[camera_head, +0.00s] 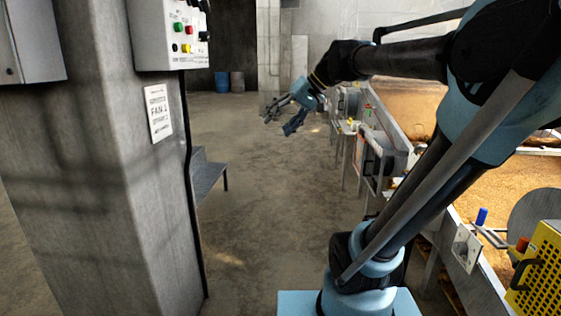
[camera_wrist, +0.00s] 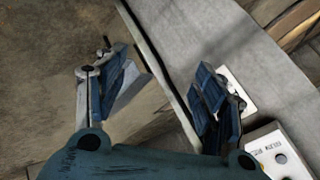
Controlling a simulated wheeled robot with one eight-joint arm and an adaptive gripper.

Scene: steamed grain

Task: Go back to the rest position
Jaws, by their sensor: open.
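My gripper (camera_head: 287,116) hangs at the end of my raised arm, over the open floor between the concrete pillar and the grain bed. In the head view it is small and its fingers are spread, with nothing between them. In the wrist view my gripper (camera_wrist: 160,90) shows two blue-padded fingers standing apart, empty. Behind them in that view run a grey metal edge (camera_wrist: 168,75) and the concrete floor. I see no object held or touched.
A control box (camera_head: 172,35) with coloured buttons is on the pillar (camera_head: 95,170) at left. A metal step (camera_head: 208,178) stands behind it. The grain bed (camera_head: 520,185) and its grey side wall (camera_head: 385,125) lie at right. A yellow perforated guard (camera_head: 540,275) is near. The middle floor (camera_head: 265,220) is clear.

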